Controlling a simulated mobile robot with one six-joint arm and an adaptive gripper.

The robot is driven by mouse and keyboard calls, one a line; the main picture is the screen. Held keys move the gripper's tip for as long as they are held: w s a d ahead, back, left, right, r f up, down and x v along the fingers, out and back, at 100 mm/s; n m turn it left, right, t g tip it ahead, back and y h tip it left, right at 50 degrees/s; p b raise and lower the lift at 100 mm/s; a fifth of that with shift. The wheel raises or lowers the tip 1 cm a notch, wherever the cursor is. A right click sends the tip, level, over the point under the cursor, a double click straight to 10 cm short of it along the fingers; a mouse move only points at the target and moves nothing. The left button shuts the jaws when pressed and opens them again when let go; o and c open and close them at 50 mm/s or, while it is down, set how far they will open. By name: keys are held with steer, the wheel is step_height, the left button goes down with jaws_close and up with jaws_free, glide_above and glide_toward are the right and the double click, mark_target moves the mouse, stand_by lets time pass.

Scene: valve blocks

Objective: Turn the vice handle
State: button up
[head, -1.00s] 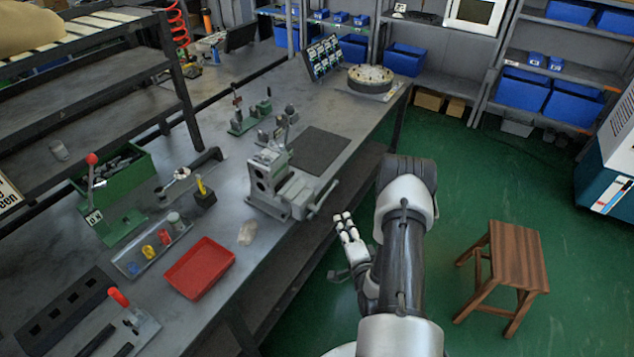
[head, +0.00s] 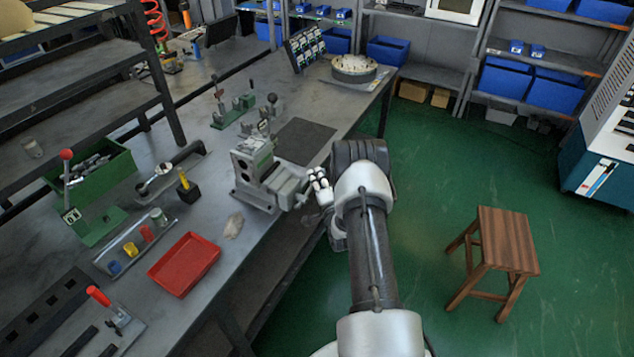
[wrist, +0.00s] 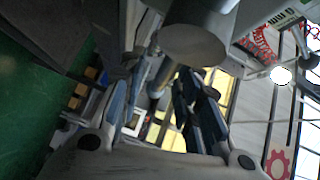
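The grey vice (head: 262,172) stands on the bench near its front edge, jaws to the left and screw end to the right. Its handle (head: 303,196) is a thin bar at the screw end, partly covered by my gripper (head: 318,187). In the wrist view, the rounded grey screw end (wrist: 195,42) is close, and the handle bar (wrist: 158,80) runs down from it between the fingers of my gripper (wrist: 163,98). The fingers are apart, one on each side of the bar. I see no clear contact with it.
A wooden stool (head: 505,240) stands on the open green floor to the right.

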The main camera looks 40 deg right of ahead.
steer(key=shift+w+d, duration=0.1)
steer(key=shift+w, duration=0.15)
steer(key=shift+c, duration=0.5)
jaws_close()
